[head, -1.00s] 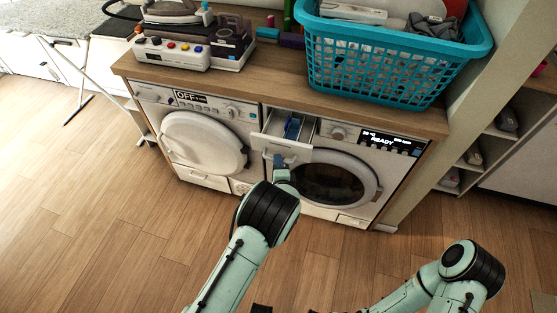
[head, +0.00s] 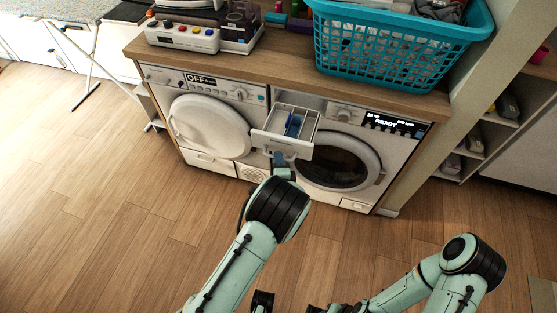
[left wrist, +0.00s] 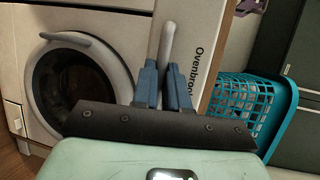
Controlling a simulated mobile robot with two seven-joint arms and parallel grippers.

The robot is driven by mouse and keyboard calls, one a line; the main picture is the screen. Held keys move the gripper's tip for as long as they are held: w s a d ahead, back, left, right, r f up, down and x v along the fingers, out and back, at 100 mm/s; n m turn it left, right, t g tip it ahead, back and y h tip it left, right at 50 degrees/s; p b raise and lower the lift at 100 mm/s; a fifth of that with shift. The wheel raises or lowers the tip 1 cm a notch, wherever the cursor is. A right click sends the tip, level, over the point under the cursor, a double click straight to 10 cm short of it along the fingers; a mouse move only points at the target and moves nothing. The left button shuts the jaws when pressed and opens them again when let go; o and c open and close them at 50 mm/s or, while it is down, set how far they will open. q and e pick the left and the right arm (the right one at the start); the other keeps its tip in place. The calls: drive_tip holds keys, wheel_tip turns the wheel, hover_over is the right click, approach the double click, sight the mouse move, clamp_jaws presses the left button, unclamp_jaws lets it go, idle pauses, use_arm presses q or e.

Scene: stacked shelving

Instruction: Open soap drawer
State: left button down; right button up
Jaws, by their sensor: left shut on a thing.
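The soap drawer (head: 272,139) of the right-hand washing machine stands pulled out, with its white compartments and a blue insert (head: 293,125) showing from above. My left gripper (head: 279,158) is at the drawer's front, just below its top edge. In the left wrist view the two blue fingers of my left gripper (left wrist: 164,80) are closed around a pale handle bar (left wrist: 167,42) in front of the drawer front marked "Ovenbrock" (left wrist: 196,70). My right arm shows at the lower right in the head view, but its gripper fingers cannot be made out.
The right-hand machine's round door (head: 338,162) is shut below the drawer, and its display reads READY. Another machine (head: 208,125) stands to the left. A turquoise basket (head: 395,50) sits on the wooden counter (head: 285,76). The floor in front is clear.

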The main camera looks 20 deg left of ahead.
use_arm(q)
drive_tip(key=c, duration=1.2)
unclamp_jaws()
drive_tip(key=shift+o, duration=0.2)
drive_tip(key=v, duration=1.3)
drive_tip(key=shift+s, duration=0.15)
